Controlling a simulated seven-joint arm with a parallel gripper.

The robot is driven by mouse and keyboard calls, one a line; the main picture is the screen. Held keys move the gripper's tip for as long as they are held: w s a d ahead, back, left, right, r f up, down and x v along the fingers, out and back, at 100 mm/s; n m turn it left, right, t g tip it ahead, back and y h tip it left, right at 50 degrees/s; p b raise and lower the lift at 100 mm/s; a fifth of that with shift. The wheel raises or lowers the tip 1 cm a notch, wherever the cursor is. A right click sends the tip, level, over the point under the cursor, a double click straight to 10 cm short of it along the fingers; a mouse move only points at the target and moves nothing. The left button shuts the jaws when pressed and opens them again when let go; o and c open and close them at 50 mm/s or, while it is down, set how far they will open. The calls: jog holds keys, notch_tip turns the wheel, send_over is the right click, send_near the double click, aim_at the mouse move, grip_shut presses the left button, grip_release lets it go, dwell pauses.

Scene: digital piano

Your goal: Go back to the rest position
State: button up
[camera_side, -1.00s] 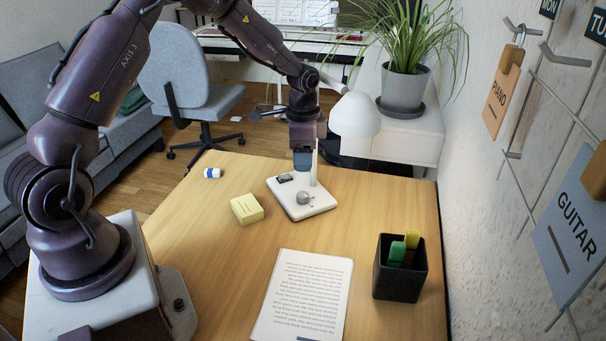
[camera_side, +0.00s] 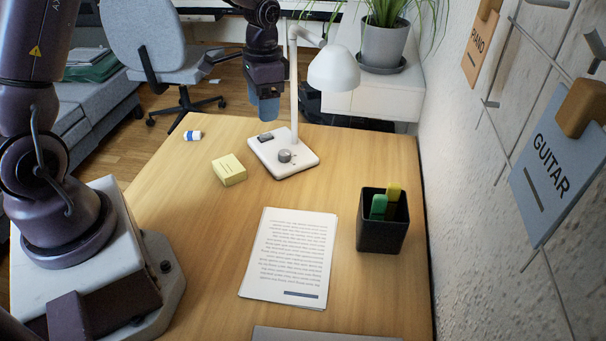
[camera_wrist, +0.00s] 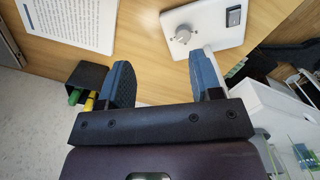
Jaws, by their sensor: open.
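My gripper (camera_side: 268,104) hangs above the far end of the wooden desk, behind and left of the white desk lamp (camera_side: 336,70). In the wrist view its two blue fingers (camera_wrist: 163,84) stand wide apart with nothing between them. The lamp's base (camera_side: 284,152), with a grey knob and a dark switch, stands on the desk; it also shows in the wrist view (camera_wrist: 208,22) beyond the fingers. I cannot tell in the wrist view how far the right finger is from the lamp's post.
The desk (camera_side: 200,225) holds a yellow block (camera_side: 229,170), a blue-white eraser (camera_side: 193,135), printed sheets (camera_side: 290,253) and a black pen cup (camera_side: 382,222) with markers. A potted plant (camera_side: 383,44) stands behind. Signs hang on the right wall.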

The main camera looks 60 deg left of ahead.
jog(key=s+d+r+n+t, duration=0.1)
jog(key=s+d+r+t, duration=0.2)
jog(key=s+d+r, duration=0.2)
jog(key=s+d+r+n+t, duration=0.1)
jog(key=s+d+r+t, duration=0.2)
jog(key=s+r, duration=0.9)
jog(key=shift+s+d, duration=0.3)
jog(key=shift+d, duration=0.95)
